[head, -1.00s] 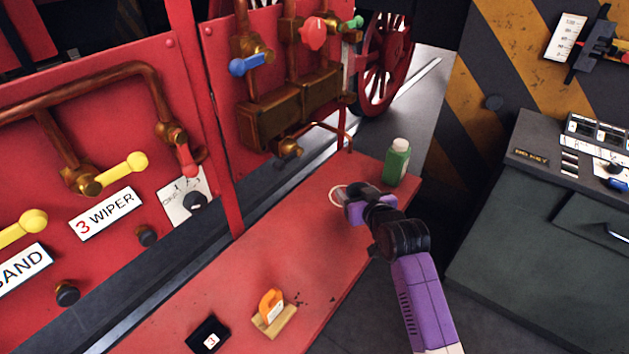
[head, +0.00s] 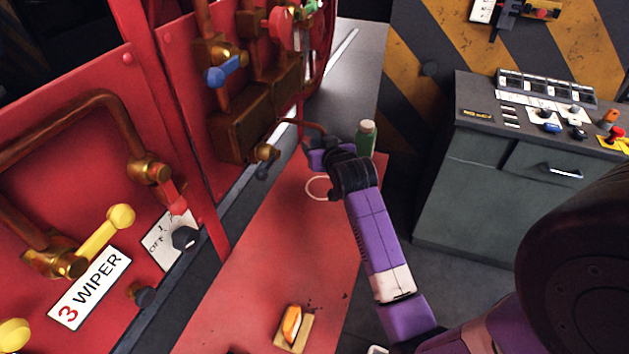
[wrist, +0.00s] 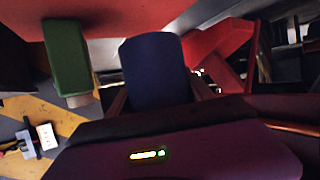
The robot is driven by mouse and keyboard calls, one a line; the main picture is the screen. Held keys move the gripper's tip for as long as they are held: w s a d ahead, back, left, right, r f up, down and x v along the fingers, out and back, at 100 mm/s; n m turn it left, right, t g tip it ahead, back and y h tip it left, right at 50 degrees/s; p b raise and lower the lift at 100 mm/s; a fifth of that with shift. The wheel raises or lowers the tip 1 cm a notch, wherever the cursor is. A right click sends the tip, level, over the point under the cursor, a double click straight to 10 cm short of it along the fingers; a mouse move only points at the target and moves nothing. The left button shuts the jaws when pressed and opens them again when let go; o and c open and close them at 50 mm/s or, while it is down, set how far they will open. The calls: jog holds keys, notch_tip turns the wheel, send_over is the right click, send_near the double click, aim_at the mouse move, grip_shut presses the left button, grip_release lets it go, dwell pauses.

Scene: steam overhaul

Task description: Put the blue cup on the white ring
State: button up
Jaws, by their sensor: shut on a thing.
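In the wrist view my gripper (wrist: 160,94) is shut on the dark blue cup (wrist: 155,62), with a finger on each side of it. In the head view my gripper (head: 311,149) is over the far end of the red bench, and its wrist hides most or all of the cup. The white ring (head: 308,190) lies flat on the red bench, just nearer than my gripper. Its right edge is partly covered by my arm. The ring's inside looks empty.
A green bottle (head: 366,140) stands right of my gripper; it also shows in the wrist view (wrist: 66,55). Brass valves and pipes (head: 240,120) border the bench at left. An orange item on a wooden block (head: 293,328) sits nearer. The middle of the bench (head: 265,255) is clear.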

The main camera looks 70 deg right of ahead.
notch_tip(320, 180, down, 9)
jog(key=shift+s+r, duration=0.1)
dwell(0.3)
jog(key=o, duration=1.4)
jog(key=shift+o, duration=0.2)
jog(key=shift+r+p, duration=0.1)
jog(key=shift+p, duration=0.25)
jog(key=b+v, duration=0.1)
jog(key=v, duration=1)
jog(key=shift+s+a, duration=0.2)
jog(key=shift+s+a+r, duration=0.1)
jog(key=shift+a+r, duration=0.05)
